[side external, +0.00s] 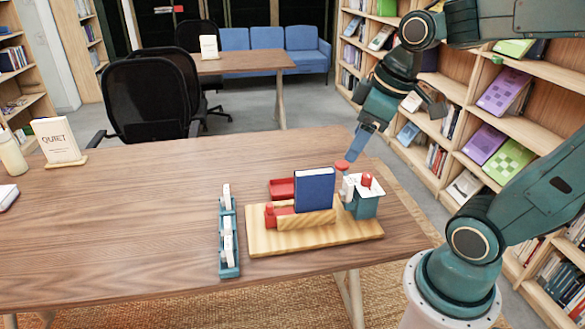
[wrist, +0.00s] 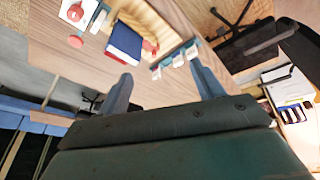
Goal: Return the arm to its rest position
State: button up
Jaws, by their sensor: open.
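My gripper (side external: 356,150) hangs at the right end of the desk, pointing down. In the wrist view its two fingers (wrist: 163,86) are spread with nothing between them. In the side view the fingertips appear close to a red round top (side external: 342,167) beside a teal box (side external: 363,207); I cannot tell the gap in depth. My arm is bent, reaching in from the right.
Bookshelves (side external: 480,120) rise behind my arm. The desk's left middle is clear.

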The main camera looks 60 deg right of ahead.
jog(key=s+a+m+t, duration=0.1)
jog(key=s+a+m, duration=0.1)
jog(key=s, duration=0.3)
jog(key=shift+s+a+r+m, duration=0.3)
jog(key=shift+a+m, duration=0.1)
jog(key=shift+a, duration=0.4)
